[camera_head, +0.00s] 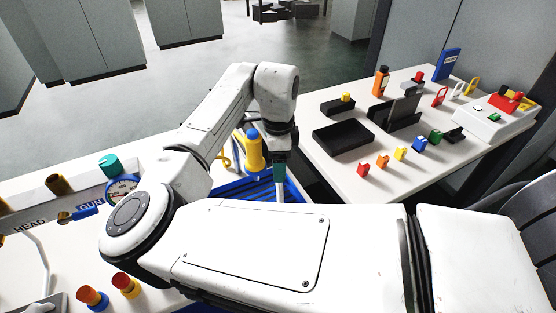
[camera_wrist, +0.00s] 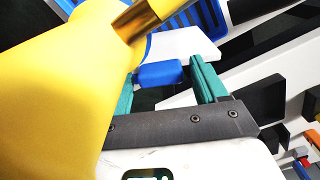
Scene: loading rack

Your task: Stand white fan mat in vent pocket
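My gripper (camera_head: 280,172) hangs over the left table near a blue slatted rack (camera_head: 232,190). In the wrist view my gripper (camera_wrist: 162,72) has its two teal fingers spread wide. A rounded blue piece (camera_wrist: 158,73) shows between them, with no clear contact on the right finger. The slatted rack also shows in the wrist view (camera_wrist: 205,20).
A yellow cylinder (camera_head: 254,152) stands beside my gripper and fills the left of the wrist view (camera_wrist: 55,80). The right table (camera_head: 340,180) holds black trays, small coloured blocks and an orange bottle (camera_head: 381,81). A gauge and knobs stand at left. Floor lies open behind.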

